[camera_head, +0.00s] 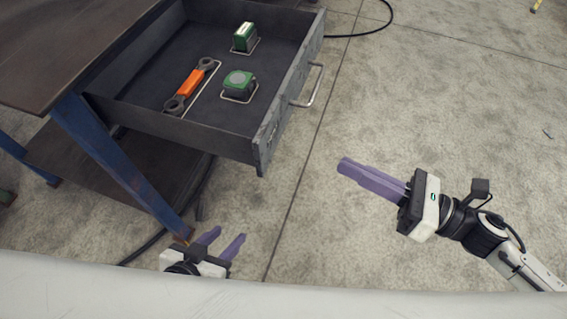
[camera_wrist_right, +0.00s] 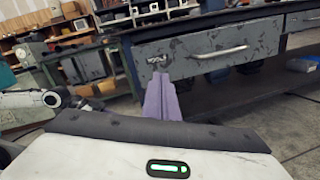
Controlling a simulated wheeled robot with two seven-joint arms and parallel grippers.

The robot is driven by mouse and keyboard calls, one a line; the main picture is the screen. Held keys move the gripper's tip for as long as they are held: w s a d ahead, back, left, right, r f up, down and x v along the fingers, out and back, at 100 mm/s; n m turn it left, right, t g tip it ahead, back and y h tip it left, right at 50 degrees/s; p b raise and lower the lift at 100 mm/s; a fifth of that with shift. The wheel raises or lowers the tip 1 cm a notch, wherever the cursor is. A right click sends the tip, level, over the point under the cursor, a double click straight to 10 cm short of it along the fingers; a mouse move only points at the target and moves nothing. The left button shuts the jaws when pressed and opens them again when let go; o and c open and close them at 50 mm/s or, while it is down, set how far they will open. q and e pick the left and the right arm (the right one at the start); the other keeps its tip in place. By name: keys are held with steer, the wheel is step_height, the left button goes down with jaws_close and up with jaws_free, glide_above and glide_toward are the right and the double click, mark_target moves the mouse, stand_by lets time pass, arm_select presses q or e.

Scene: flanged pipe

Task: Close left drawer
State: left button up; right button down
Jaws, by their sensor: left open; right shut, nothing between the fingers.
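The drawer (camera_head: 150,118) is pulled out from a dark workbench in the head view. Its worn grey front (camera_head: 290,90) faces right and carries a metal bar handle (camera_head: 308,86). The drawer front also shows in the right wrist view (camera_wrist_right: 190,62), with its handle (camera_wrist_right: 220,51). My right gripper (camera_head: 345,167) is shut and empty. It is to the lower right of the drawer front, apart from it, and its purple fingers point towards it. My left gripper (camera_head: 228,238) is open and empty, low in the picture below the drawer, near the bench's blue leg.
An orange wrench (camera_head: 189,88) and two green items (camera_head: 244,37) (camera_head: 238,83) lie inside the drawer. The blue bench leg (camera_head: 115,160) and a lower shelf (camera_head: 100,165) are below. Concrete floor (camera_head: 450,80) is free on the right.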

steer(key=s+n+g, duration=0.2)
steer(key=n+g, duration=0.1)
steer(key=n, duration=0.2)
steer(key=n+p, duration=0.1)
glide_toward(265, 156)
steer(key=shift+y, duration=0.3)
steer(key=x, duration=0.5)
steer(key=shift+a+f, duration=0.1)
steer(key=shift+a, duration=0.1)
steer(key=shift+w+a, duration=0.2)
steer(key=shift+a, duration=0.3)
steer(key=shift+f, duration=0.1)
